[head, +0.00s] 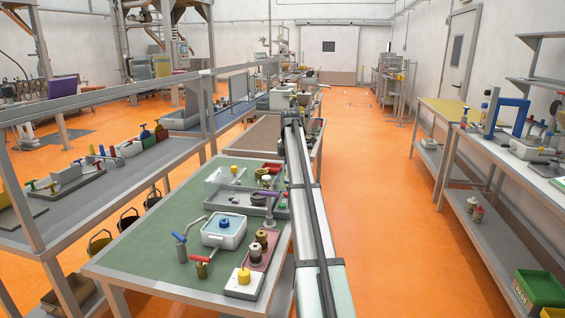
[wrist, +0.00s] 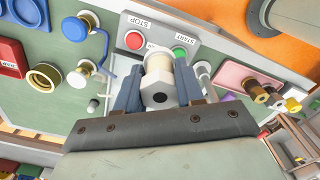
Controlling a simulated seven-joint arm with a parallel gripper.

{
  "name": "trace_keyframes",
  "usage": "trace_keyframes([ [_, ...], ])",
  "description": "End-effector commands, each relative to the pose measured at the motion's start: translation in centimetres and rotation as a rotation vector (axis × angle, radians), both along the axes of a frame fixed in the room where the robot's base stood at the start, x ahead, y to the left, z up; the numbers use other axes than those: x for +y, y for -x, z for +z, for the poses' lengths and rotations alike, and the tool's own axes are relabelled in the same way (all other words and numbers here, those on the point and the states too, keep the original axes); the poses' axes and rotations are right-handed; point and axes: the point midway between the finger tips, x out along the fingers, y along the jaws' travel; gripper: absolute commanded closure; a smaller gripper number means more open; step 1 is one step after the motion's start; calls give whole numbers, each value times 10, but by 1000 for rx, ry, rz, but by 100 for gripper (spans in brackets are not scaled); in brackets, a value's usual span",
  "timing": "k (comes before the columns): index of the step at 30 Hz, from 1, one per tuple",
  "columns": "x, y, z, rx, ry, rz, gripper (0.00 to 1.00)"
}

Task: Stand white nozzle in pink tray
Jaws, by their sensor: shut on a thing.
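My gripper (wrist: 159,78) is shut on the white nozzle (wrist: 160,97) in the wrist view, a finger on each side. The nozzle has a hexagonal end with a dark hole facing the camera, and a cream part beyond it. The pink tray (wrist: 231,72) is to the right of the gripper in the wrist view, apart from the nozzle, with brass fittings along it. In the head view, a pink tray (head: 270,261) is on the green bench, holding brass and dark fittings. I cannot make out my gripper or the nozzle in the head view.
A control box with red STOP (wrist: 134,40) and green START (wrist: 179,53) buttons lies just beyond the nozzle. Bare green bench top (head: 150,245) shows in the head view.

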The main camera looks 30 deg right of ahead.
Motion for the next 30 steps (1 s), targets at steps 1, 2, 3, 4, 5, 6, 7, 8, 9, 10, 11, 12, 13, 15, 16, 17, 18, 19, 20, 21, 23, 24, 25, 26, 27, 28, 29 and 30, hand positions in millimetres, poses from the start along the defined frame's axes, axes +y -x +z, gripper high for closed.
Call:
trace_keyframes([
  [1,8,17,-8,1,0,-7,93],
  [2,11,25,-12,1,0,-12,93],
  [3,16,35,-17,1,0,-20,93],
  [4,19,43,-21,1,0,-26,93],
  [5,23,51,-24,1,0,-32,93],
  [6,28,61,-30,1,0,-40,93],
  [7,31,69,-33,2,0,-45,93],
  [8,35,77,-37,2,0,-51,93],
  [9,39,87,-41,2,0,-59,93],
  [10,42,94,-45,2,0,-65,93],
  [11,45,100,-47,2,0,-70,93],
  [12,49,109,-52,2,0,-77,93],
  [13,52,114,-54,2,0,-80,93],
  [15,60,126,-60,2,0,-83,93],
  [16,64,131,-62,2,0,-82,93],
  [17,69,135,-64,2,0,-76,93],
  [18,77,140,-66,2,0,-61,93],
  [19,86,139,-67,2,0,-39,93],
  [20,93,140,-67,2,0,-17,93],
  [21,102,136,-66,2,-1,17,93],
  [23,114,133,-65,2,-1,66,93],
  [24,122,131,-64,2,-1,98,93],
  [25,129,129,-64,3,0,121,93],
  [26,135,128,-63,3,0,145,93],
  [27,141,126,-62,3,0,171,93],
  [28,147,125,-62,3,0,193,93],
  [29,152,124,-62,3,0,211,93],
  [30,157,123,-61,3,0,233,93],
])
